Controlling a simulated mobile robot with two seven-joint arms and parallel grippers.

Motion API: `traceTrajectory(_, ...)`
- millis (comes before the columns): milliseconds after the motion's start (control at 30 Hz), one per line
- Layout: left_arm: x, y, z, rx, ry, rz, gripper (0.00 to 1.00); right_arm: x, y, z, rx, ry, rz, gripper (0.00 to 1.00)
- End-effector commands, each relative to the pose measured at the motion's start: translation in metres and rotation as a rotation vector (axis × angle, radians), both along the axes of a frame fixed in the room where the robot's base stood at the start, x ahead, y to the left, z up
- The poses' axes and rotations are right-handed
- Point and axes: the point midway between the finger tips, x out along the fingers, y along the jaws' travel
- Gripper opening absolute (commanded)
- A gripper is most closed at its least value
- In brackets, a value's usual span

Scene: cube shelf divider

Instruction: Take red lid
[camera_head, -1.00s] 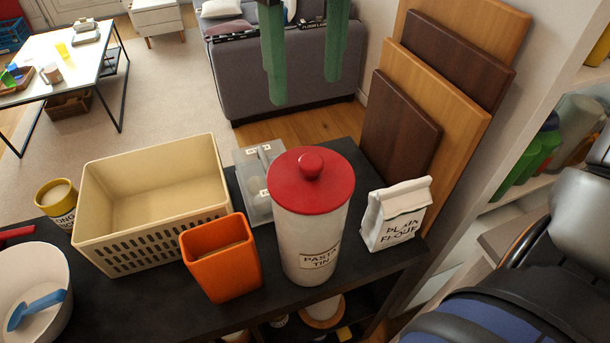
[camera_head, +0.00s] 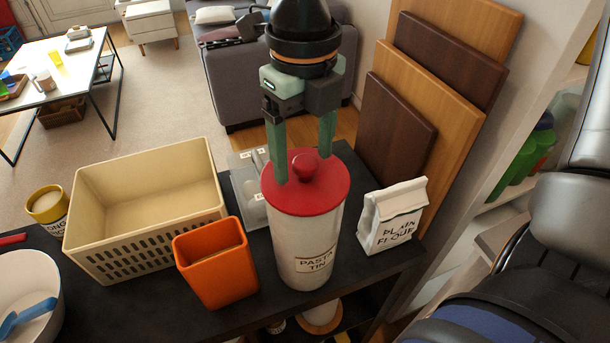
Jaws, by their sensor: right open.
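The red lid (camera_head: 325,199) with its round knob (camera_head: 304,164) sits on top of the white pasta tin (camera_head: 308,250), which stands upright on the dark shelf top. My right gripper (camera_head: 303,166) points down over the lid from above. Its two green fingers are open, one at each side of the knob. The left fingertip shows in front of the lid; the right fingertip is near the lid's far edge. I cannot tell whether either finger touches the knob. My left gripper is not in view.
An orange pot (camera_head: 215,268) and a cream basket (camera_head: 80,232) stand left of the tin. A plain flour bag (camera_head: 392,216) stands close on its right, with wooden boards (camera_head: 425,105) behind. A clear container (camera_head: 246,187) is behind the tin.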

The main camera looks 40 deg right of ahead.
Motion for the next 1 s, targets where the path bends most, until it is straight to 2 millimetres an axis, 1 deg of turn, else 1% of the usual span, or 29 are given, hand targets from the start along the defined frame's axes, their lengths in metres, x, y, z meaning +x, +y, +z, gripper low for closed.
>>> traceTrajectory(100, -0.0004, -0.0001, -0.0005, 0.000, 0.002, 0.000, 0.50, 0.0000, -0.0001, 0.0003, 0.000, 0.000, 0.000, 0.76)
traceTrajectory(767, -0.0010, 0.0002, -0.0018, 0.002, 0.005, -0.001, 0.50, 0.0000, -0.0001, 0.0007, 0.000, 0.000, -0.001, 0.01)
traceTrajectory(800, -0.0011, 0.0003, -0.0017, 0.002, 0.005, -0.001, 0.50, 0.0000, -0.0001, 0.0007, 0.000, 0.000, -0.001, 0.00)
traceTrajectory(1000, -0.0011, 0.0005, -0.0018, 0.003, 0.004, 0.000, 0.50, 0.0000, -0.0001, 0.0008, 0.000, 0.000, -0.001, 0.00)
